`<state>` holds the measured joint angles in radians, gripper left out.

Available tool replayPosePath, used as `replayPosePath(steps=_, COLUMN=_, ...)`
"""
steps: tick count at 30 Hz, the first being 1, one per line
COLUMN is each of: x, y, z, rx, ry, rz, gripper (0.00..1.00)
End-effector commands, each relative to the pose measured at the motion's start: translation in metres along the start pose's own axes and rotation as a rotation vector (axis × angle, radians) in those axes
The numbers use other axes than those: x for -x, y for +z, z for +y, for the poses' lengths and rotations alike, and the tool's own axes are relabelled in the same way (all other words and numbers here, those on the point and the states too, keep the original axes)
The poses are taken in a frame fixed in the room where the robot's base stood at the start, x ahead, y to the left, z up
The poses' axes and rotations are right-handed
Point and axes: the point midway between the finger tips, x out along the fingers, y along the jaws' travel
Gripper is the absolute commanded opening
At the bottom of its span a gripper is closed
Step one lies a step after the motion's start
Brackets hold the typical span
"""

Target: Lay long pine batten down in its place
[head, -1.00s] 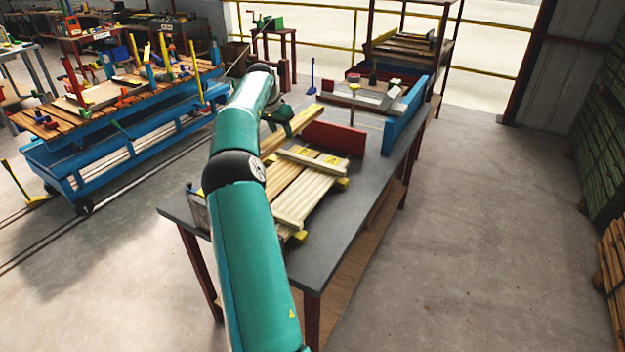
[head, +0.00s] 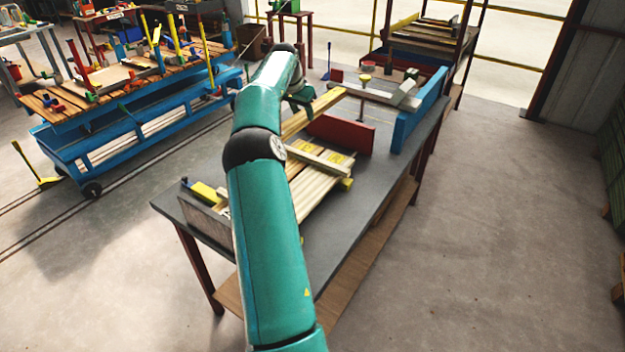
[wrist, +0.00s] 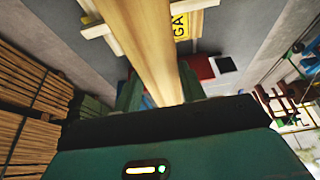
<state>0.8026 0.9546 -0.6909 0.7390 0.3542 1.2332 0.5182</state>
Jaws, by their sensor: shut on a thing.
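The long pine batten is held in my gripper. In the head view it (head: 328,102) slants over the grey workbench, beyond the slatted pine assembly (head: 318,199); my arm hides part of it. In the wrist view the batten (wrist: 148,42) runs from the top edge down between my fingers. My gripper (head: 301,105) is shut on it; the wrist view shows a green finger on each side (wrist: 160,92). The assembly lies on the bench, with a cross batten and yellow labels; one label (wrist: 180,24) shows beside the held batten. I cannot tell the exact gap beneath the batten.
A red block (head: 342,135) stands on the grey bench (head: 370,180) behind the assembly. A blue upright board (head: 420,112) stands at the bench's right edge. A blue trolley (head: 130,135) with tools is at left. The floor at right is clear.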

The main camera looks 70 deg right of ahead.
Motion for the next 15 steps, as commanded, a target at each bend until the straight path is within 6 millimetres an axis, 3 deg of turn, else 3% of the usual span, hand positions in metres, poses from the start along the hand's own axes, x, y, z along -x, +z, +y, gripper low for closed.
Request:
replayPosePath(steps=6, x=0.006, y=0.007, z=0.000, rx=0.002, ry=-0.006, rz=0.004, gripper=0.08)
replayPosePath(steps=15, x=0.004, y=0.038, z=0.019, rx=0.003, ry=-0.007, rz=0.003, gripper=0.08)
